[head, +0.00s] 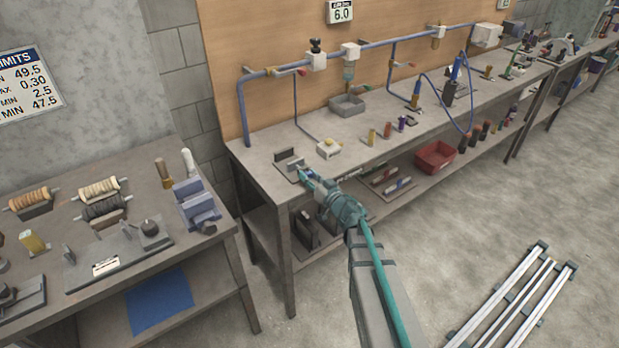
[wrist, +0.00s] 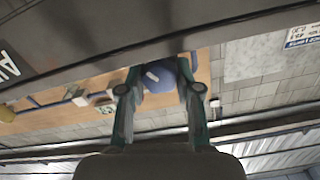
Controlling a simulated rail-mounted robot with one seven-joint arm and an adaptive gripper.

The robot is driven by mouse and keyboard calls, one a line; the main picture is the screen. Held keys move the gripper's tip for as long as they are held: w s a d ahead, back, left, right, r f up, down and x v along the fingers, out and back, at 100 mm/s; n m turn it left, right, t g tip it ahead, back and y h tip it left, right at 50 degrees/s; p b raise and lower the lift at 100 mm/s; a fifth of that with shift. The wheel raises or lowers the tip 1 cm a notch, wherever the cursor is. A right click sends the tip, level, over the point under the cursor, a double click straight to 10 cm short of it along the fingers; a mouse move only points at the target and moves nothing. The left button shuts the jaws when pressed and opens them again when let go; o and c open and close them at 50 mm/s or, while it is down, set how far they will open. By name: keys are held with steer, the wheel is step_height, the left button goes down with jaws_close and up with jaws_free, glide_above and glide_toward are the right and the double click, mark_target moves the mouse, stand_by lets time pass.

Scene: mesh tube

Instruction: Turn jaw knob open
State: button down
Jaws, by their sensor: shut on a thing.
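The jaw fixture (head: 287,157) is a small grey block on a flat plate at the near left corner of the long bench. My gripper (head: 304,174) reaches to its front side in the head view. In the wrist view my gripper (wrist: 160,82) has its two teal fingers on either side of a round blue knob (wrist: 158,76) with a white mark on its face. The fingers are shut on the knob. In the head view the knob is hidden by my gripper.
Several small coloured cylinders stand to the right. A second bench with a blue vise (head: 196,205) is at the left.

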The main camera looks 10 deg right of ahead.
steer(key=n+b, duration=0.2)
steer(key=n, duration=0.4)
steer(key=shift+a+f, duration=0.1)
steer(key=n+b, duration=0.2)
steer(key=n, duration=0.3)
steer(key=shift+n+b, duration=0.35)
steer(key=shift+n, duration=0.05)
stand_by(0.3)
steer(key=c, duration=0.8)
jaws_free()
steer(key=shift+s, duration=0.1)
